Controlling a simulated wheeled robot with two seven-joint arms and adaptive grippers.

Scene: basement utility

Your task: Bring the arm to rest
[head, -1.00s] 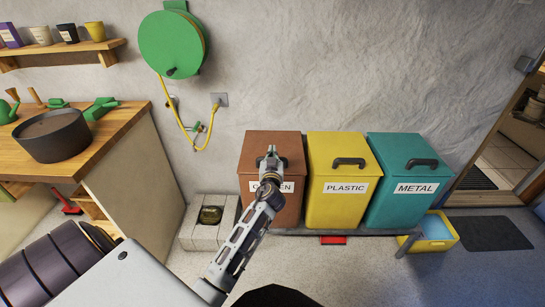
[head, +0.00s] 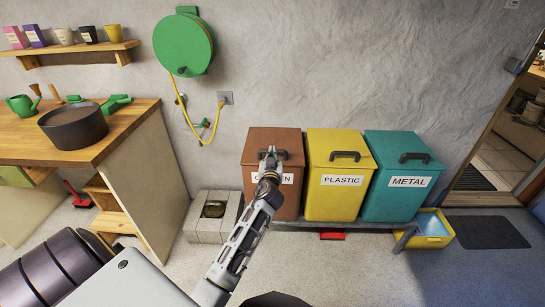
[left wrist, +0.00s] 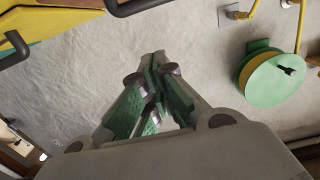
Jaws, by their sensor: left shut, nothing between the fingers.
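My left gripper (head: 270,154) shows in the head view in front of the brown bin (head: 284,196), covering part of its label. In the left wrist view its green-padded fingers (left wrist: 158,72) come together at the tips with nothing between them. My left arm reaches up from the lower edge of the head view. I cannot tell whether the gripper touches the bin. My right gripper is not seen.
A yellow plastic bin (head: 334,200) and a teal metal bin (head: 396,203) stand right of the brown one. A wooden bench (head: 45,150) with a dark pot (head: 75,126) is at left. A green hose reel (head: 183,45) hangs on the wall. A yellow bucket (head: 433,238) stands at right.

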